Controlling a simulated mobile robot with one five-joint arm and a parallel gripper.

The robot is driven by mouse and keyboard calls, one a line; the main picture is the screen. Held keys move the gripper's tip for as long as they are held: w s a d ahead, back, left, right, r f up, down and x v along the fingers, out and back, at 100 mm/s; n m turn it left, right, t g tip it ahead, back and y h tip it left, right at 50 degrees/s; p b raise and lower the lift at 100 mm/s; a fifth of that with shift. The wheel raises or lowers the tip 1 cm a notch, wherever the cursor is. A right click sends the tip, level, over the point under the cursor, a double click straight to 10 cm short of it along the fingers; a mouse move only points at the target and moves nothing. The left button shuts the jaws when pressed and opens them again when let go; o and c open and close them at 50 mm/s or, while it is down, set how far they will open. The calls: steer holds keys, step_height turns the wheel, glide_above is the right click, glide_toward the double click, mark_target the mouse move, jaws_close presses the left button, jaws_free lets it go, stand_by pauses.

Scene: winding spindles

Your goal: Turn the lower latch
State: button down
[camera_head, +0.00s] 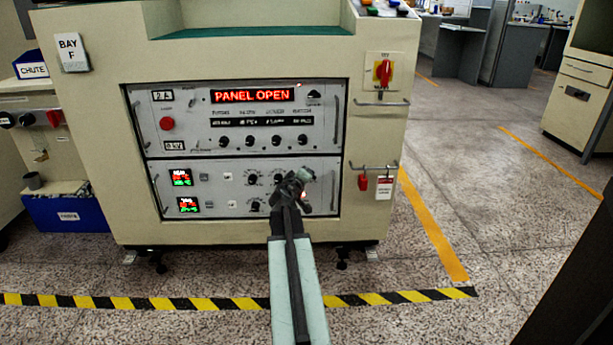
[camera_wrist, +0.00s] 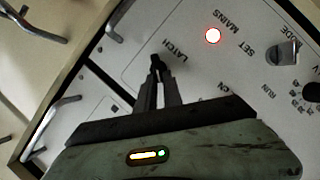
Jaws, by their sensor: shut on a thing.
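The lower panel (camera_head: 222,176) is the lower of two grey instrument units in the cream cabinet. In the wrist view the same face (camera_wrist: 225,75) shows tilted, with the printed word LATCH beside my fingertips. My gripper (camera_head: 294,184) reaches the right part of the lower panel. In the wrist view my gripper (camera_wrist: 158,68) has its dark fingers close together, shut on the small dark latch (camera_wrist: 156,60) beside that word. The fingers cover most of the latch, so its angle cannot be told. In the head view my gripper hides it.
A lit red lamp (camera_wrist: 213,36) and a selector knob (camera_wrist: 284,52) sit near the latch. Metal handles (camera_wrist: 50,120) stand out nearby. The upper unit's red display (camera_head: 252,96) reads PANEL OPEN. Striped floor tape (camera_head: 180,303) crosses in front. Open floor lies right.

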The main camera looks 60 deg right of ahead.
steer(key=shift+w+a, duration=0.1)
steer(key=shift+w, duration=0.05)
steer(key=c, duration=1.6)
jaws_free()
steer(key=shift+o, duration=0.6)
steer(key=p+v, duration=0.2)
steer(key=v, duration=0.5)
steer(key=shift+a, duration=0.3)
